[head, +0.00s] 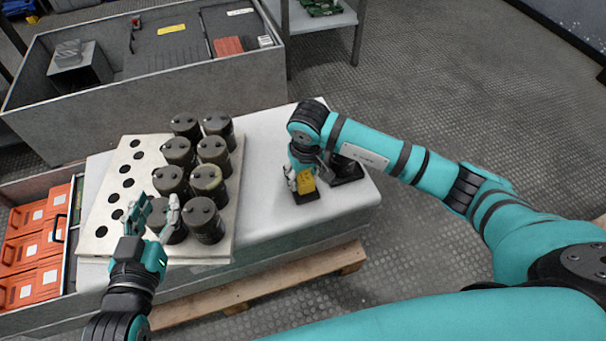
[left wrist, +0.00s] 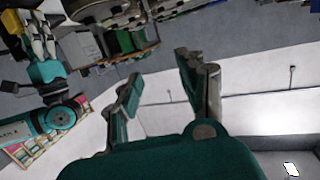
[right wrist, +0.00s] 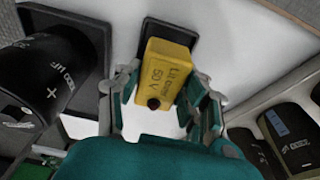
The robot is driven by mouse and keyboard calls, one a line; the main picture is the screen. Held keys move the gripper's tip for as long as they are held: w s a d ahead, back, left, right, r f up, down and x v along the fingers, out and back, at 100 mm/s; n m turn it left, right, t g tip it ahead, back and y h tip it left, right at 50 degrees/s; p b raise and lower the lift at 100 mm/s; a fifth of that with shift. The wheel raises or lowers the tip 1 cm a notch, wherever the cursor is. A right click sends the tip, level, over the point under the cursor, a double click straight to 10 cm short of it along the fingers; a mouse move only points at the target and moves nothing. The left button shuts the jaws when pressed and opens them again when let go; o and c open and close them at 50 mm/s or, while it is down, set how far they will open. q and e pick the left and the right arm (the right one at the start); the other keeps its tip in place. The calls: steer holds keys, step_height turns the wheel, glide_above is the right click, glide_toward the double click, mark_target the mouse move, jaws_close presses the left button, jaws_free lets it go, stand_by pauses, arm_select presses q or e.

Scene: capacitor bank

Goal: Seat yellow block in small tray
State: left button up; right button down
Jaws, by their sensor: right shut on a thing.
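The yellow block (head: 306,183), with "50 V" printed on it, is between the fingers of my right gripper (head: 300,178). In the right wrist view the right gripper (right wrist: 163,100) is shut on the block (right wrist: 165,70). The small black tray (head: 306,197) lies on the pale table under the block. Its rim (right wrist: 184,31) shows past the block's far end in the right wrist view. I cannot tell whether the block rests on the tray floor. My left gripper (head: 157,213) is open and empty, above the rack of capacitors at the left.
A larger black tray (right wrist: 95,25) with a dark capacitor (right wrist: 42,75) sits beside the small tray. Several dark capacitors stand on a white perforated plate (head: 112,185). Orange boxes (head: 40,240) lie at the left. The pale table top (head: 262,150) is clear between plate and small tray.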

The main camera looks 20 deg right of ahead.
arm_select(q)
steer(key=shift+r, duration=0.15)
steer(key=shift+w+r+t, duration=0.15)
steer(key=shift+r+t, duration=0.1)
steer(key=shift+t, duration=0.05)
arm_select(e)
steer(key=shift+f, duration=0.1)
arm_select(q)
steer(key=shift+d+r, duration=0.2)
steer(key=shift+r, duration=0.15)
arm_select(e)
steer(key=shift+f, duration=0.1)
arm_select(q)
steer(key=shift+w+r+t, duration=0.1)
steer(key=shift+r+t, duration=0.2)
steer(key=shift+t, duration=0.1)
steer(key=shift+w+r+t+b, duration=0.1)
steer(key=shift+r+t+b, duration=0.2)
steer(key=shift+r+b, duration=0.05)
arm_select(e)
steer(key=shift+f, duration=0.1)
arm_select(q)
steer(key=shift+d+r+t+h, duration=0.2)
steer(key=shift+r+t+h, duration=0.25)
steer(key=shift+r, duration=0.35)
arm_select(e)
steer(key=shift+f, duration=0.25)
arm_select(q)
steer(key=shift+r, duration=0.25)
